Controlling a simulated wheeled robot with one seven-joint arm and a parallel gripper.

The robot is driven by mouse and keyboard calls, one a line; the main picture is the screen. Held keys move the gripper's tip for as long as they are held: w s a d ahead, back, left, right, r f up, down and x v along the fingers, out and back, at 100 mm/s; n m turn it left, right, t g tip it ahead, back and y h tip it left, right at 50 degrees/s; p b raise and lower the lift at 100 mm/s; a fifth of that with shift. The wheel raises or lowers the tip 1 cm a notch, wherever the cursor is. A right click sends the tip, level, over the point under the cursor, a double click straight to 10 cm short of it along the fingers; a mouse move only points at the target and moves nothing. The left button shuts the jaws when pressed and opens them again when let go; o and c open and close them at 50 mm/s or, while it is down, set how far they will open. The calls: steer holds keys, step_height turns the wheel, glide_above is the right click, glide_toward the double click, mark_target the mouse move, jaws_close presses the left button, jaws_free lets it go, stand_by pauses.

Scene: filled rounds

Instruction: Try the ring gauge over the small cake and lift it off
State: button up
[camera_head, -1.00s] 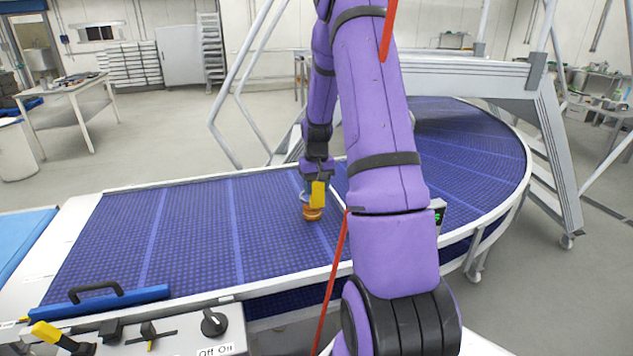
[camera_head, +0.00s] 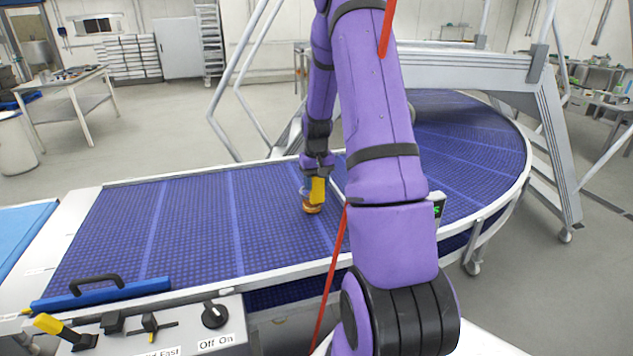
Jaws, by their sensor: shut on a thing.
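The small cake (camera_head: 311,209) is a golden-brown round on the blue conveyor belt, right of the belt's middle. My gripper (camera_head: 316,195) points down directly over it, with one yellow finger showing. It is shut on the ring gauge (camera_head: 305,193), of which only a small greyish part shows beside the finger. The ring is low at the cake's top. I cannot tell whether it is around the cake or just above it, because the finger and the small size hide the contact.
The blue belt (camera_head: 200,225) is clear to the left and curves away at the right. A control panel (camera_head: 190,325) with knobs and a blue bar with a black handle (camera_head: 96,284) stand at the near left. A grey metal stair frame (camera_head: 555,130) stands at the right.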

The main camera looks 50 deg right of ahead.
mark_target(316, 198)
steer(key=shift+f, duration=3.15)
stand_by(0.6)
steer(key=shift+r, duration=0.15)
stand_by(0.9)
steer(key=shift+r, duration=4.8)
